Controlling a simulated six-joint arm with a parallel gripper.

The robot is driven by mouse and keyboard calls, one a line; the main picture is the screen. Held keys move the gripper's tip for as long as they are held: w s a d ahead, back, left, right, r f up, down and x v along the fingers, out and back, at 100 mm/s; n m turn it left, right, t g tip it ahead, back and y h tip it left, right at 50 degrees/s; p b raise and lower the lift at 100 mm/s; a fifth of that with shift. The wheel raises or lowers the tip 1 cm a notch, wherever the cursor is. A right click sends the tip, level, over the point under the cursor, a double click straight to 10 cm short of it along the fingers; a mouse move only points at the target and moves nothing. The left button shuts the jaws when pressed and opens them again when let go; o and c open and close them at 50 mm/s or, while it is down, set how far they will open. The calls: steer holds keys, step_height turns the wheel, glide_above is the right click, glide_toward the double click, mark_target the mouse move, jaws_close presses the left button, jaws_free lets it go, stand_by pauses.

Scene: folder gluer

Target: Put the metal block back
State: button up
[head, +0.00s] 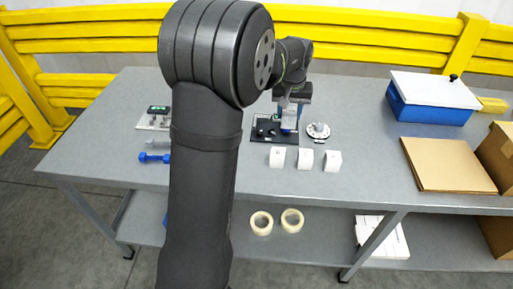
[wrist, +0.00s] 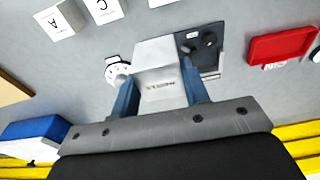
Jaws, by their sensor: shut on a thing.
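My gripper (wrist: 159,74) is shut on a light grey metal block (wrist: 161,86), with one blue finger on each side of it. Dark lettering shows on the block's near face. In the wrist view the block covers part of a black plate (wrist: 210,62) that carries dark round knobs. In the head view my gripper (head: 290,118) is over the same black plate (head: 262,138), near its right side. The block is hard to make out there. I cannot tell whether its underside touches the plate.
A round white dial piece (head: 318,131) stands close right of the plate. White lettered cubes (head: 304,159) line the front. A red tray (wrist: 265,47) shows in the wrist view. A blue bin (head: 430,110) and a cardboard sheet (head: 447,165) are at right. A blue dumbbell-shaped part (head: 154,158) lies left.

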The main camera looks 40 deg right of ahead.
steer(key=s+a, duration=0.7)
steer(key=a, duration=0.3)
steer(key=w+f, duration=0.2)
steer(key=w, duration=0.1)
steer(key=w+a+f, duration=0.1)
steer(key=w+f, duration=0.2)
steer(key=w, duration=0.1)
steer(key=w+a+f, duration=0.1)
steer(key=w+f, duration=0.1)
steer(key=w, duration=0.2)
steer(key=shift+a+f, duration=0.25)
steer(key=shift+f, duration=2.15)
steer(key=shift+f, duration=0.1)
steer(key=o, duration=1.3)
steer(key=shift+s+f, duration=0.1)
steer(key=shift+c, duration=0.2)
